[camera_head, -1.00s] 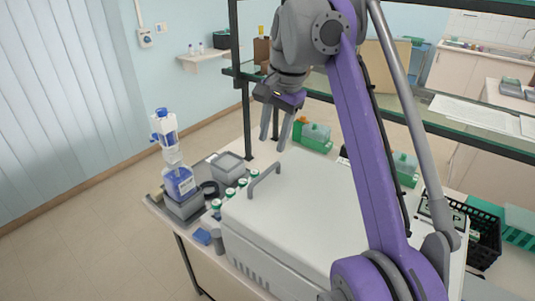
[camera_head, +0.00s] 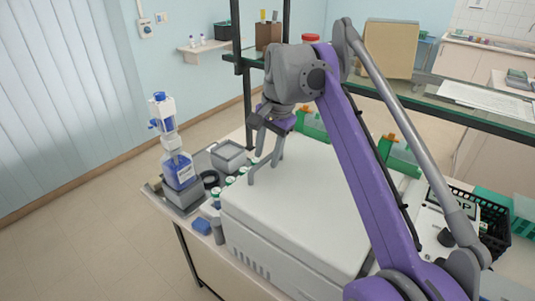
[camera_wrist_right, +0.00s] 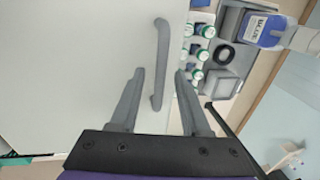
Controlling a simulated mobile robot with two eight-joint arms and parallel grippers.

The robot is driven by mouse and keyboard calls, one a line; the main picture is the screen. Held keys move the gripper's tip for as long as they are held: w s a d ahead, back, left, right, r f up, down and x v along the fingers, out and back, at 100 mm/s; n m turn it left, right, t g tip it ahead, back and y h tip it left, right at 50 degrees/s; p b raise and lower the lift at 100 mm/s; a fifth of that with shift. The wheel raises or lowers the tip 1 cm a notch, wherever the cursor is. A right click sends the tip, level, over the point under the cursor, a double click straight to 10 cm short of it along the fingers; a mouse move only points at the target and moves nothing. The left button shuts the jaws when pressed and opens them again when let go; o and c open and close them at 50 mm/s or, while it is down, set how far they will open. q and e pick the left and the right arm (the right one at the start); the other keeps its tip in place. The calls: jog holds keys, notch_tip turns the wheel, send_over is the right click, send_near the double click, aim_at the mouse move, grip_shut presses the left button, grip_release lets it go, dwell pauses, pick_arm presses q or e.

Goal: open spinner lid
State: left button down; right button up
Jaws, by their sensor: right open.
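The spinner is a large white box with a flat white lid (camera_head: 310,195) on the bench, and the lid looks closed. A grey bar handle (camera_wrist_right: 160,62) stands on the lid near its edge in the right wrist view. My right gripper (camera_head: 262,172) is open above the handle end of the lid, and its fingers cover part of the handle in the head view. In the right wrist view the handle's near end lies between the two open fingers (camera_wrist_right: 158,85); I cannot tell whether they touch it. My left gripper is not in view.
Several green-capped bottles (camera_wrist_right: 201,55) stand close beside the spinner's handle side. A grey tray holds a blue-labelled bottle (camera_head: 179,170) and a grey box (camera_head: 229,156). A dark shelf post (camera_head: 247,100) rises behind. A black basket (camera_head: 492,225) stands at the right.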

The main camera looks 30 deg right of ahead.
grip_shut()
dwell(1.4)
